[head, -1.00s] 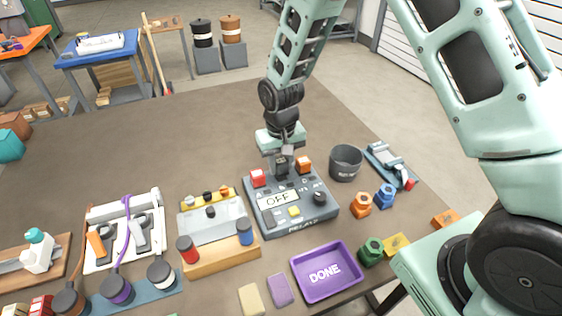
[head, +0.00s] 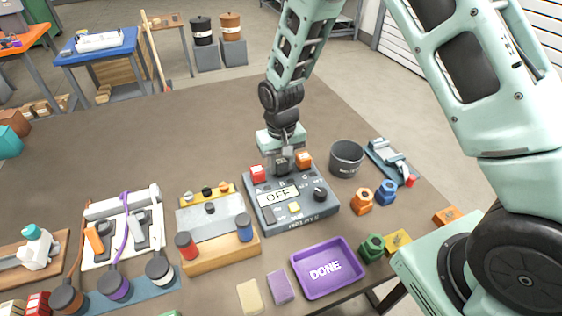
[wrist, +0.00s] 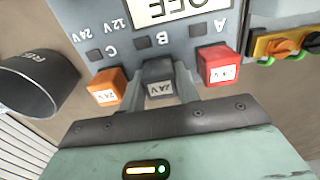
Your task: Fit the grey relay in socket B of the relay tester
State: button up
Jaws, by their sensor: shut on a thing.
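The relay tester (head: 267,219) is a dark grey box on the table with a display reading OFF. A red relay (wrist: 218,64) stands at socket A and an orange relay (wrist: 106,87) at socket C; in the head view the red one (head: 257,174) is left and the orange one (head: 304,160) right. My gripper (wrist: 160,88) points down, shut on the grey relay (wrist: 158,75), marked 24V. The relay is in line with socket B, between the other two. Its base and the socket opening are hidden, so I cannot tell whether it is fully seated.
A dark round bin (head: 346,160) stands close to the right of the tester. A purple DONE tray (head: 325,268) lies in front. A wooden stand (head: 218,255) with red and blue knobs is to the left. The table behind the tester is clear.

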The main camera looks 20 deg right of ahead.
aim_at(281, 161)
jog(key=shift+f, duration=0.1)
jog(key=o, duration=1)
notch_tip(281, 161, up, 17)
jog(key=shift+r+b, duration=0.2)
jog(key=shift+b, duration=0.5)
jog(key=s+a+n, duration=0.2)
jog(key=s, duration=0.7)
jog(key=s+a+n, duration=0.2)
jog(key=s+n, duration=0.1)
jog(key=s, duration=0.6)
jog(key=s+a+n, duration=0.2)
jog(key=s, duration=0.7)
jog(key=shift+a+n+y, duration=0.1)
jog(key=shift+n+y, duration=0.2)
jog(key=shift+n, duration=0.1)
